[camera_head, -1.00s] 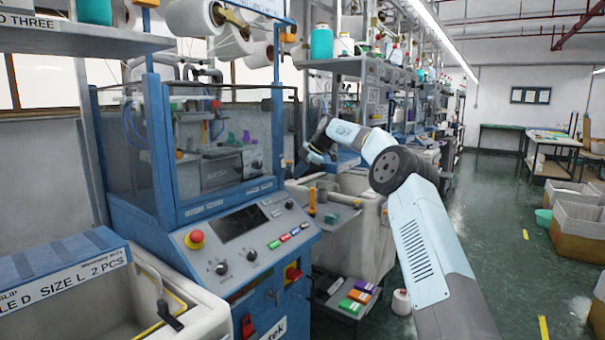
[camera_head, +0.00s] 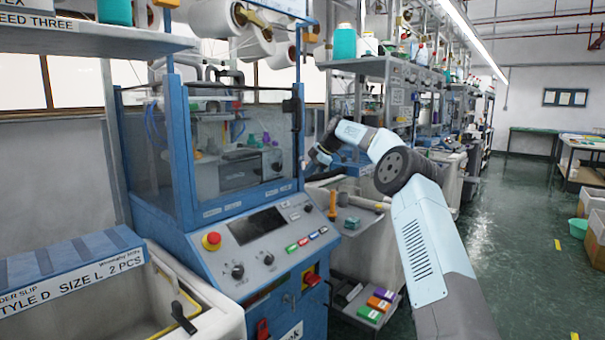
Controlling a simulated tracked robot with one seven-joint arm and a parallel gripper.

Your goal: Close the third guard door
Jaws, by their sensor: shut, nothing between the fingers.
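The clear guard door (camera_head: 238,150) stands on the front of the blue knitting machine beside the shelf sign ending "EED THREE". Its right edge carries a black handle (camera_head: 297,112). Its lower edge runs close along the blue sill, and I cannot tell whether it is fully shut. My gripper (camera_head: 314,164) is right of the door's right edge, apart from it in the picture, at the end of my bent arm. It is small and dark, looks shut and holds nothing.
A control panel with a red button (camera_head: 211,241) juts out below the door. A white bin (camera_head: 205,320) stands at front left. A pale bin (camera_head: 372,250) and a low tray of coloured boxes (camera_head: 372,312) stand right of the machine. The green aisle floor (camera_head: 520,230) is open.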

